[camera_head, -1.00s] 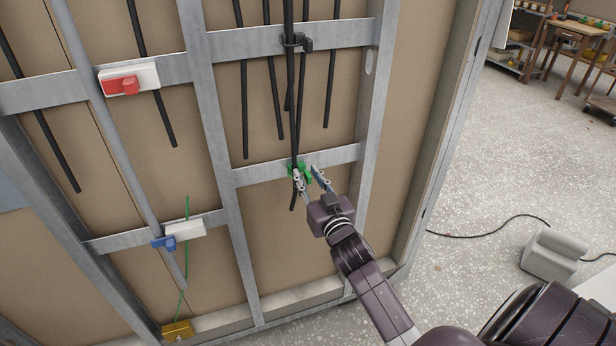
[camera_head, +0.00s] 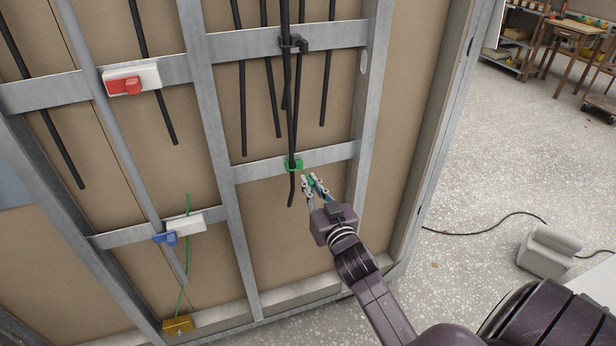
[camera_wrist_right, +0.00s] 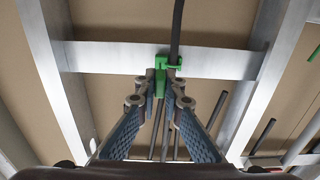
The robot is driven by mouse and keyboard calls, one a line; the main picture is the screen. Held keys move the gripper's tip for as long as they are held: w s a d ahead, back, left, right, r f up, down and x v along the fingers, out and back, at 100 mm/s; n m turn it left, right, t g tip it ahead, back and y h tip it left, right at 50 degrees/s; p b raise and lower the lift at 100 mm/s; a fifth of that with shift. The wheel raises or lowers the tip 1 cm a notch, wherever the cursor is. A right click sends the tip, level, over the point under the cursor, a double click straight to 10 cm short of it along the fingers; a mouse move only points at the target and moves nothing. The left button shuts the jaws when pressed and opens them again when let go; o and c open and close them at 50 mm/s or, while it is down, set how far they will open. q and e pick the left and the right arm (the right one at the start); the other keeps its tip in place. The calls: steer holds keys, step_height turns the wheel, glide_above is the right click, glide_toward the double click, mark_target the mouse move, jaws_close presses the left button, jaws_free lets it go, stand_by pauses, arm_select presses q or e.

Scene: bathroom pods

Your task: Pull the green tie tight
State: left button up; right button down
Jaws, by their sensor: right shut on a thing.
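The green tie (camera_head: 293,164) sits on the lower grey cross rail, around a black cable (camera_head: 291,185) that runs down the rail. In the right wrist view the tie's head (camera_wrist_right: 161,64) is at the rail, and its green tail hangs down toward me between the fingers. My right gripper (camera_head: 315,184) is just right of and below the tie, apart from its head. It also shows in the right wrist view (camera_wrist_right: 160,98), with its fingers shut on the tie's tail. My left gripper is not in view.
A black clamp (camera_head: 296,43) holds cables on the upper rail. A red and white block (camera_head: 131,80) and a blue and white block (camera_head: 180,229) sit on rails to the left. The right upright (camera_head: 368,100) stands close to my right arm.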

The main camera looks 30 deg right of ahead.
steer(key=shift+s+a, duration=0.15)
steer(key=shift+s, duration=0.05)
steer(key=shift+w, duration=0.15)
steer(key=shift+f, duration=0.1)
steer(key=c, duration=2.1)
jaws_free()
steer(key=shift+o, duration=0.3)
steer(key=shift+s, duration=0.35)
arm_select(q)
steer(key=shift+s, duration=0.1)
arm_select(e)
steer(key=v, duration=1.1)
steer(key=shift+s, duration=0.15)
